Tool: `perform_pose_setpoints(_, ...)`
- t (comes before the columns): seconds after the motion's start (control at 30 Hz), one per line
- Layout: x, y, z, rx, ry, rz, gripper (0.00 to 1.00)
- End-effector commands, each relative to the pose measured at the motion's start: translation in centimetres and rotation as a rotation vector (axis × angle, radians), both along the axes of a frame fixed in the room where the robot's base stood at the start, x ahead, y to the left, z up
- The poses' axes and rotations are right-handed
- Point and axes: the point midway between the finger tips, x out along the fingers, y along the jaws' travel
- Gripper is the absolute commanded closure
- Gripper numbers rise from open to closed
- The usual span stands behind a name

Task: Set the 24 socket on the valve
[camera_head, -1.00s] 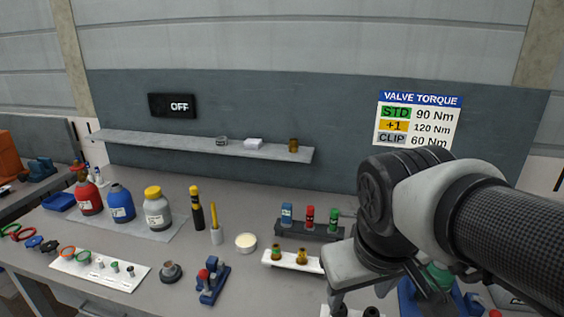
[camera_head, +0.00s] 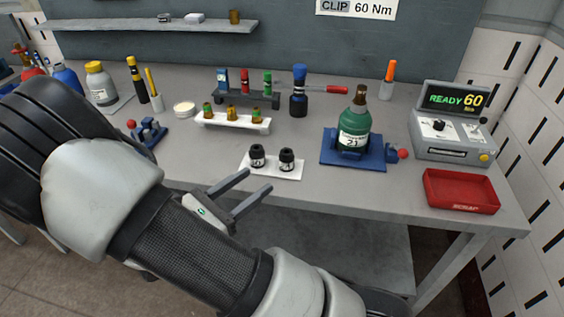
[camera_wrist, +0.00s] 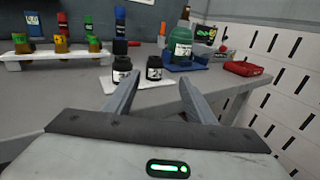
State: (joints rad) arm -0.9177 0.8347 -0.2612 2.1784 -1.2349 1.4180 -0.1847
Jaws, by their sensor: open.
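Two black sockets, a left one (camera_head: 257,156) and a right one (camera_head: 287,160), stand upright on a white plate (camera_head: 272,172) near the table's front edge. Their small labels are too unclear to tell which is the 24. They also show in the wrist view, left (camera_wrist: 122,70) and right (camera_wrist: 154,68). A green cylinder (camera_head: 353,128) labelled 21, with a brown valve (camera_head: 361,95) on top, sits in a blue holder (camera_head: 372,163) with a red knob. My gripper (camera_head: 259,180) is open and empty, just in front of the plate, apart from both sockets.
A torque box (camera_head: 452,135) reads READY 60. A red tray (camera_head: 461,191) lies at the right front corner. A white rack (camera_head: 233,121) of brass fittings, a dark rack (camera_head: 245,101) and a blue-black tool (camera_head: 299,92) stand behind. Table between sockets and cylinder is clear.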

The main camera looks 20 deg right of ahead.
Motion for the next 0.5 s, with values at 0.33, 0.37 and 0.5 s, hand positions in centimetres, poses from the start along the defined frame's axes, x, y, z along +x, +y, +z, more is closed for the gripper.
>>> perform_pose_setpoints(0.33, 2.6, -4.7, -0.4, -0.023, 0.006, 0.015, 0.5)
perform_pose_setpoints(0.37, 2.9, -5.2, -0.5, -0.022, 0.006, 0.015, 0.5)
perform_pose_setpoints(0.5, 4.2, -7.9, -0.5, -0.023, 0.006, 0.015, 0.5)
